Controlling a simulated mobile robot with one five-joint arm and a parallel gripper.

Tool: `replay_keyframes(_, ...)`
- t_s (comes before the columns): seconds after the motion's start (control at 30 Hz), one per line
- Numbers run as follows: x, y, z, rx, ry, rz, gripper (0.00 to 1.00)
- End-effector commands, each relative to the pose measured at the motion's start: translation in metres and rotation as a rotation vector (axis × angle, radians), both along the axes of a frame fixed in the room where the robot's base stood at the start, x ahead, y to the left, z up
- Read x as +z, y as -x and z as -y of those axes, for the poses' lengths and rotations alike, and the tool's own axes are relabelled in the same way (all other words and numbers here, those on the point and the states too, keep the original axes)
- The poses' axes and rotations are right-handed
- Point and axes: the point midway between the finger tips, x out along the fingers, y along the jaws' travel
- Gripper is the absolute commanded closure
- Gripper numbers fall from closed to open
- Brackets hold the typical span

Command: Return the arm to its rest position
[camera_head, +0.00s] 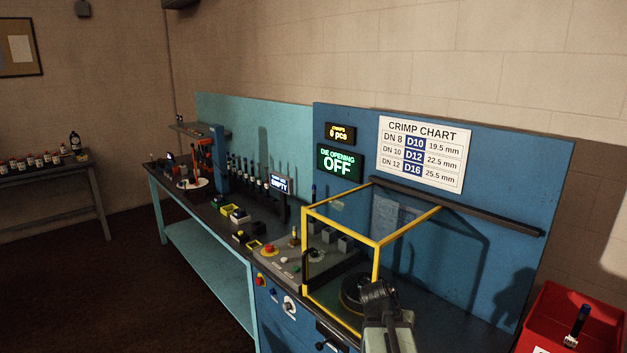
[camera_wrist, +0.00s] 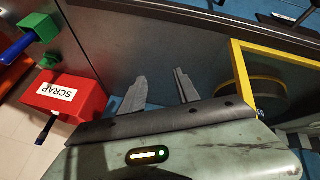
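In the wrist view, my gripper (camera_wrist: 160,78) has its two grey fingers apart with nothing between them. The blue bench panel and dark rail lie beyond it. In the head view, part of my arm (camera_head: 385,318) shows at the bottom, in front of the crimping machine's yellow-framed guard (camera_head: 376,262). The arm looks folded low near the guard; whether it touches it I cannot tell. The fingers cannot be made out in the head view.
A red bin (camera_head: 548,328) with a dark, blue-banded piece stands at the right. The teal workbench (camera_head: 215,272) extends left with tools. Dark floor (camera_head: 110,285) is clear at the left.

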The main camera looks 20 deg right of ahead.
Motion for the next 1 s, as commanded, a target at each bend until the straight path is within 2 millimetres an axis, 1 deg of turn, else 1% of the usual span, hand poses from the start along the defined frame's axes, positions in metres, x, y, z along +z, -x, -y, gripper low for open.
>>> replay_keyframes(0.03, -0.008, -0.016, -0.043, 0.092, -0.059, -0.034, 0.62)
replay_keyframes(0.07, -0.012, -0.023, -0.068, 0.146, -0.095, -0.057, 0.62)
replay_keyframes(0.1, -0.017, -0.03, -0.1, 0.218, -0.143, -0.086, 0.62)
replay_keyframes(0.17, -0.024, -0.037, -0.145, 0.321, -0.206, -0.128, 0.62)
replay_keyframes(0.2, -0.027, -0.04, -0.173, 0.384, -0.245, -0.152, 0.62)
replay_keyframes(0.27, -0.031, -0.042, -0.21, 0.474, -0.297, -0.187, 0.62)
replay_keyframes(0.3, -0.032, -0.042, -0.233, 0.53, -0.329, -0.208, 0.62)
replay_keyframes(0.37, -0.034, -0.04, -0.265, 0.608, -0.371, -0.237, 0.62)
replay_keyframes(0.4, -0.035, -0.039, -0.285, 0.658, -0.398, -0.256, 0.62)
replay_keyframes(0.53, -0.037, -0.029, -0.346, 0.815, -0.48, -0.313, 0.62)
replay_keyframes(0.57, -0.04, -0.026, -0.357, 0.843, -0.494, -0.325, 0.62)
replay_keyframes(0.6, -0.065, -0.027, -0.351, 0.831, -0.49, -0.321, 0.62)
replay_keyframes(0.7, -0.094, -0.028, -0.349, 0.826, -0.488, -0.319, 0.62)
replay_keyframes(0.8, -0.118, -0.028, -0.348, 0.824, -0.487, -0.318, 0.62)
replay_keyframes(0.9, -0.134, -0.028, -0.348, 0.824, -0.487, -0.317, 0.62)
replay_keyframes(1.0, -0.14, -0.028, -0.348, 0.823, -0.486, -0.317, 0.62)
